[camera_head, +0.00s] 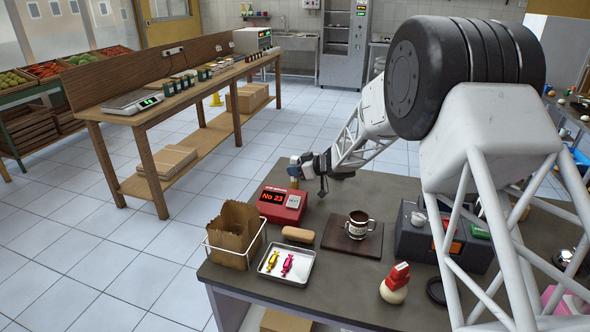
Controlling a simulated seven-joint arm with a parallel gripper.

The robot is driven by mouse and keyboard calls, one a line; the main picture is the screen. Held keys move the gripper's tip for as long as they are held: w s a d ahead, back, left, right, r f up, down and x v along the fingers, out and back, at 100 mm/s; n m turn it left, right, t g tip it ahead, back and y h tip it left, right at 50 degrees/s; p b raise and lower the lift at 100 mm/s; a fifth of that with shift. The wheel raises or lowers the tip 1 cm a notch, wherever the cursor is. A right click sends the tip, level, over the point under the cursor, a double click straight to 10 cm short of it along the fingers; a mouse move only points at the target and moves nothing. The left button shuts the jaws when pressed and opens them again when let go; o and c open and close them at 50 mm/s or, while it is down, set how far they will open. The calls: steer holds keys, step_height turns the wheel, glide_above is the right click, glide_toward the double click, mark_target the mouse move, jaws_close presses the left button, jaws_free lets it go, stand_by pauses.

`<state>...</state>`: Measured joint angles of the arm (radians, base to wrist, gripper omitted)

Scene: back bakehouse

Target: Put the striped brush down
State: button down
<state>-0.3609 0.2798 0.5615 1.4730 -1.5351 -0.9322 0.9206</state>
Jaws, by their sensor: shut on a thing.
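My gripper (306,167) is above the far left part of the dark grey worktop (335,196), behind the red number display (282,204). It is shut on a small upright thing with tan and dark blue-grey bands, which I take to be the striped brush (294,172). The brush is small in the picture and partly covered by the jaws. It shows just above the display's back edge; I cannot tell whether its lower end touches anything.
A brown paper bag (234,230) in a wire holder, a tan block (298,235), a tray (270,277) with two wrapped sweets, and a mug (358,224) on a dark board (337,238) stand near the front. Bare worktop lies behind the board. A dark grey box (415,240) is at right.

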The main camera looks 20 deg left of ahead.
steer(key=c, duration=1)
jaws_free()
steer(key=shift+r, duration=0.15)
steer(key=v, duration=1.2)
